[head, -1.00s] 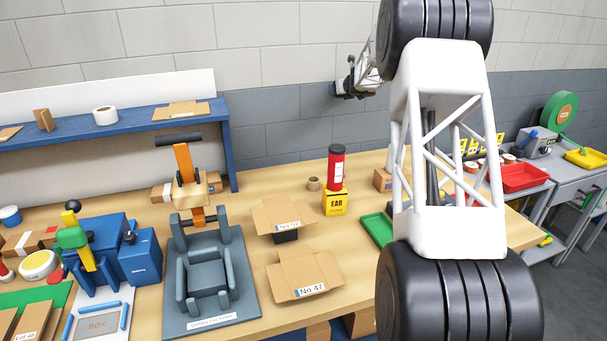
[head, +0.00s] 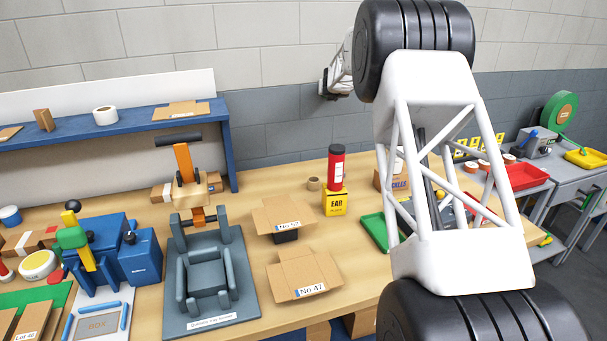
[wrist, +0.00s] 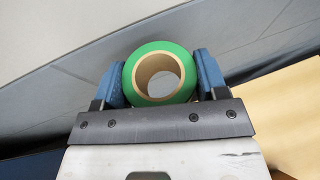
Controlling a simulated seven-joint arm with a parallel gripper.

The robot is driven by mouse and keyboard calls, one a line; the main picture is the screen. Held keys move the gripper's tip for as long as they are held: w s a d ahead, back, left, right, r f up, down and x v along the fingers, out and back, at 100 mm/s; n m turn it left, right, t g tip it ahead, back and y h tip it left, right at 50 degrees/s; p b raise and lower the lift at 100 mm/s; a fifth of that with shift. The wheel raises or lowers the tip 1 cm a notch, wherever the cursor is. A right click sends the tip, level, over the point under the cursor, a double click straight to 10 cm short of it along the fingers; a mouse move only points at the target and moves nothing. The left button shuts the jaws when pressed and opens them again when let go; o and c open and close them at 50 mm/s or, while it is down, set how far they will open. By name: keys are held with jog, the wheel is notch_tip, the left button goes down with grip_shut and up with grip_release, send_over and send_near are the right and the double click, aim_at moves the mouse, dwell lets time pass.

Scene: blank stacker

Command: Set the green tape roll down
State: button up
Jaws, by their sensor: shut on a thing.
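The green tape roll (wrist: 160,47) shows in the wrist view, its brown cardboard core facing the camera. My gripper (wrist: 161,73) is shut on it, one blue finger on each side of the roll. Grey wall shows behind the roll, so it is held up in the air. In the head view the far end of my arm is up against the grey wall at upper middle, partly behind my own arm; the roll cannot be made out there.
The wooden workbench (head: 356,260) holds a grey fixture (head: 210,270), open cartons (head: 303,275), a red canister on a yellow box (head: 335,203) and a green tray (head: 375,230). A blue shelf (head: 140,123) at the back left carries a white tape roll (head: 105,116) and cartons.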

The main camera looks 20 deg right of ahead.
jog(key=shift+s+a+m+g+h, duration=0.15)
jog(key=shift+a+m+h, duration=0.25)
jog(key=shift+a, duration=0.15)
jog(key=shift+s+a+m+g+h, duration=0.15)
jog(key=shift+a+m+h, duration=0.2)
jog(key=shift+a, duration=0.2)
jog(key=a, duration=0.1)
jog(key=m+g+h, duration=0.5)
jog(key=m+h, duration=0.1)
jog(key=m, duration=0.1)
send_over(303, 173)
notch_tip(303, 173, down, 18)
jog(key=shift+r, duration=0.25)
dwell(0.3)
jog(key=shift+d, duration=0.1)
jog(key=shift+f, duration=3.1)
jog(key=shift+f, duration=0.1)
jog(key=shift+f, duration=1.8)
jog(key=shift+f, duration=0.15)
